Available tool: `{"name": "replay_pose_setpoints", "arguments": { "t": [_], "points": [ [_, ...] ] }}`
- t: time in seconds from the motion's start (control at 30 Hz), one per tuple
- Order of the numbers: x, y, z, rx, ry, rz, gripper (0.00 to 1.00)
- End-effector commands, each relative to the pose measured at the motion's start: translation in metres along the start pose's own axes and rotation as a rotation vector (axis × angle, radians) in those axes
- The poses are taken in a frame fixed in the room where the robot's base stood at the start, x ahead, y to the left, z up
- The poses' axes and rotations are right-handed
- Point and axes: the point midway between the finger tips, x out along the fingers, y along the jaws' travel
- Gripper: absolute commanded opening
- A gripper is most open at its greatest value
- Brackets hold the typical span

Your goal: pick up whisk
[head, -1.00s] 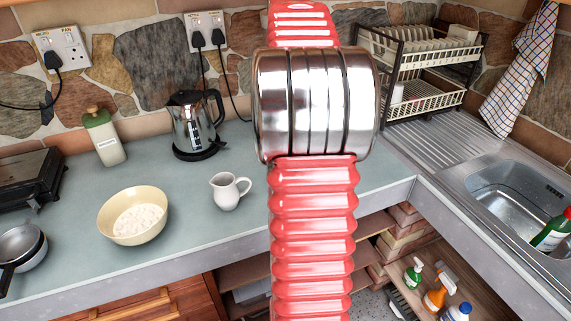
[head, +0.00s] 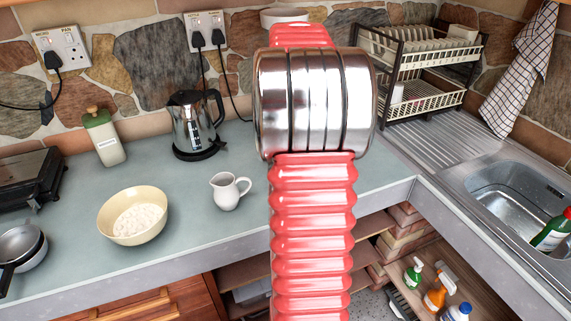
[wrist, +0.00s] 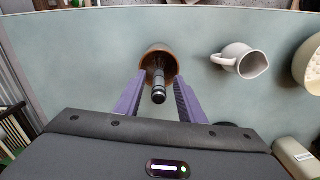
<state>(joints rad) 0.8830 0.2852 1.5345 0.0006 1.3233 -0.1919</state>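The whisk (wrist: 158,86) stands in a brown round pot (wrist: 146,62) in the wrist view, its dark handle pointing up toward the camera. My gripper (wrist: 159,79) is open. Its two purple fingers are on the left and right of the whisk handle, with gaps visible, so nothing is held. How far the fingertips reach down along the handle is hard to tell. In the head view the whisk, its pot and my gripper are hidden behind my red arm.
The white jug (head: 228,191) stands near the pot, right of it in the wrist view (wrist: 240,60). A cream bowl (head: 107,222), a kettle (head: 190,125) and a storage jar (head: 103,138) share the counter. A dish rack (head: 400,108) stands behind, right of my arm.

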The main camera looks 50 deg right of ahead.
Motion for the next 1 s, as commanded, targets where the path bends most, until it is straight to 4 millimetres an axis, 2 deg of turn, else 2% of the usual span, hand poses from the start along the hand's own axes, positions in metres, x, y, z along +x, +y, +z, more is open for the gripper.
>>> {"name": "replay_pose_setpoints", "arguments": {
  "t": [0.1,0.23,0.77,1.0],
  "points": [
    [0.016,0.000,0.000,0.000,-0.002,0.000,0.36],
    [0.025,0.000,0.000,0.000,0.001,0.000,0.36],
    [0.025,0.000,-0.001,-0.001,0.001,0.000,0.36],
    [0.025,0.000,-0.001,-0.001,0.001,0.000,0.20]
  ]
}}
